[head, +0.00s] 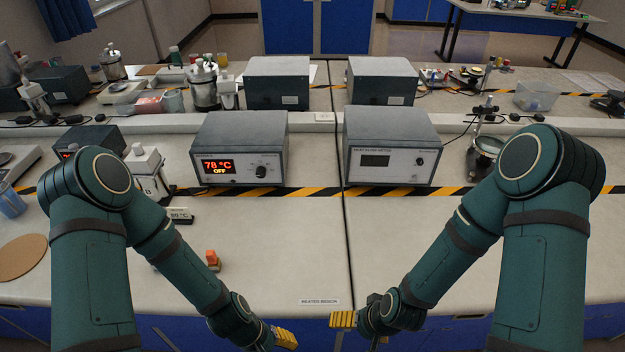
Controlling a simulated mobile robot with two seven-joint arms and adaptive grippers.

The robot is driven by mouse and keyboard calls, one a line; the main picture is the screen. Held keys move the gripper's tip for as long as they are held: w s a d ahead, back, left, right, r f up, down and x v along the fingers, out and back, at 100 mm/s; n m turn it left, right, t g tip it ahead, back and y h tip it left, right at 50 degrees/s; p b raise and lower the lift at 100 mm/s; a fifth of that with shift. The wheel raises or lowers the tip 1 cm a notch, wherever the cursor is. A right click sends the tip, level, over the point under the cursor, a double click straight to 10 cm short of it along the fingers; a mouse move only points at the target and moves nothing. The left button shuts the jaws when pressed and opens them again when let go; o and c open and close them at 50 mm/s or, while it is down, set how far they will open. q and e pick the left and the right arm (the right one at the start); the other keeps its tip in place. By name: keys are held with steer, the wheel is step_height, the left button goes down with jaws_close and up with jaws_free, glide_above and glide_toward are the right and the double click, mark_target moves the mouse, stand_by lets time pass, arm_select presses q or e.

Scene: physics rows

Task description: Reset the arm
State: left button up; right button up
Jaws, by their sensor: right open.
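Both of my green arms reach in from the sides and bend down toward the front edge of the bench. My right gripper (343,319) shows its yellow fingers at the front edge, just right of the label strip, and is open with nothing visible in it. My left gripper (284,338) is at the bottom edge of the picture, lower and further left. Only part of its yellow fingers shows, so its opening is hidden. Neither gripper visibly touches any object.
A heater box (240,147) reads 78 °C and OFF. A second box (391,146) has a dark display. The middle front of the bench (285,250) is clear.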

arm_select(q)
steer(key=w+m+t, duration=0.1)
steer(key=w+a+r+m+t, duration=0.1)
steer(key=w, duration=0.1)
steer(key=w+m+t+b, duration=0.1)
steer(key=shift+w+a+r+m+y, duration=0.25)
steer(key=shift+w+r+m+y, duration=0.05)
steer(key=shift+r+m+y, duration=0.1)
stand_by(0.4)
